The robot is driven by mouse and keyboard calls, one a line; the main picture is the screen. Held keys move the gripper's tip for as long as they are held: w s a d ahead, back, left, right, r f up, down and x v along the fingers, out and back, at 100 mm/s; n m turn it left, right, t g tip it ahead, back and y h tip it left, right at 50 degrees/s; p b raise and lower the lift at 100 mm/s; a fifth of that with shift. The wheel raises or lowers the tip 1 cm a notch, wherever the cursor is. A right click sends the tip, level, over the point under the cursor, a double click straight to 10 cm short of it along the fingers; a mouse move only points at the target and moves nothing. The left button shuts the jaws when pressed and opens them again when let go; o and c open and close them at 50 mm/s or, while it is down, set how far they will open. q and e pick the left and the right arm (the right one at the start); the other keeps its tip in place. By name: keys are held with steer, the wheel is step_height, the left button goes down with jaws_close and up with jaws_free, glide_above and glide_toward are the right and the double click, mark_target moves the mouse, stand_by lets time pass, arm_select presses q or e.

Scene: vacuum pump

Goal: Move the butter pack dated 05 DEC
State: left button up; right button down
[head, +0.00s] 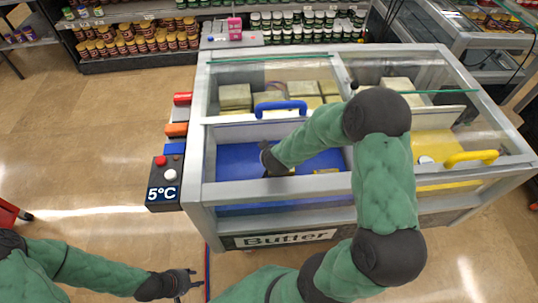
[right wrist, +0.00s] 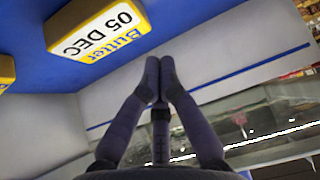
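The butter pack dated 05 DEC (right wrist: 97,32) is yellow with a white label and lies on the blue floor of the chest's left compartment, at the upper left of the right wrist view. My right gripper (right wrist: 160,68) is shut and empty, its fingertips together, apart from the pack. In the head view my right gripper (head: 268,160) reaches down into the blue compartment. A yellow pack edge (head: 326,171) shows there behind the frame rail, its date unreadable. My left gripper (head: 190,280) is open and empty over the floor at the lower left, outside the chest.
The glass-topped chest (head: 196,150) has a blue handle (head: 281,109) and a yellow handle (head: 471,158). Another yellow pack (right wrist: 6,70) shows at the right wrist view's left edge. A box reading 5°C (head: 163,192) hangs on the chest's left side. Stacked packs (head: 235,96) lie farther back.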

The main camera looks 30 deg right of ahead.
steer(key=shift+s+a+r, duration=0.15)
steer(key=shift+s+r, duration=0.2)
steer(key=shift+r, duration=0.2)
steer(key=d+r+g+y+p, duration=0.1)
steer(key=d+r+g+p, duration=0.3)
steer(key=p, duration=0.9)
steer(key=shift+m, duration=0.4)
steer(key=b+x, duration=0.5)
steer(key=x, duration=0.5)
steer(key=shift+w+a+f, duration=0.1)
steer(key=shift+w+f, duration=0.05)
steer(key=s+a, duration=0.1)
steer(key=s, duration=0.1)
steer(key=s+a+b, duration=0.1)
steer(key=s, duration=0.1)
steer(key=s+a, duration=0.1)
steer(key=s, duration=0.1)
steer(key=shift+a, duration=0.15)
